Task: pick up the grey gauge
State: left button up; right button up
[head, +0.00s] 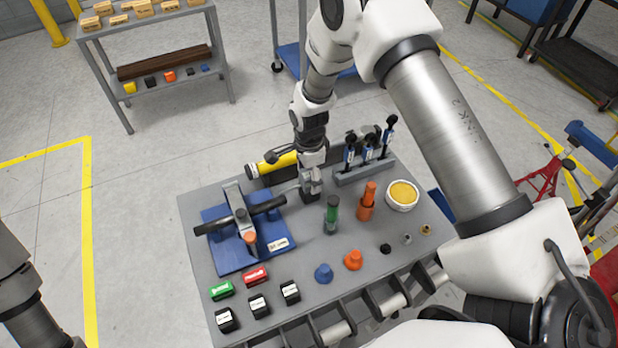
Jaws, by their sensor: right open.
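My right gripper (309,190) points down over the back middle of the grey table. It is open, just right of the blue fixture plate (228,262) and behind a green upright cylinder (332,208). I cannot pick out a grey gauge with certainty. Something grey and dark shows at the fingertips, but I cannot tell it from the fingers. An orange upright piece (368,196) stands right of the green cylinder. My left gripper is out of view; only part of my left arm shows at the lower left.
On the table (320,290), a black bar (268,205) lies across the fixture. A round tin (402,194) is at right. Small coloured and black blocks line the front left.

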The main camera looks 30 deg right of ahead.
grip_shut()
jog(key=shift+r, duration=0.1)
jog(key=shift+r, duration=0.25)
notch_tip(320, 180, up, 9)
jog(key=shift+r+b, duration=0.1)
jog(key=shift+b, duration=1)
jog(key=shift+r, duration=0.1)
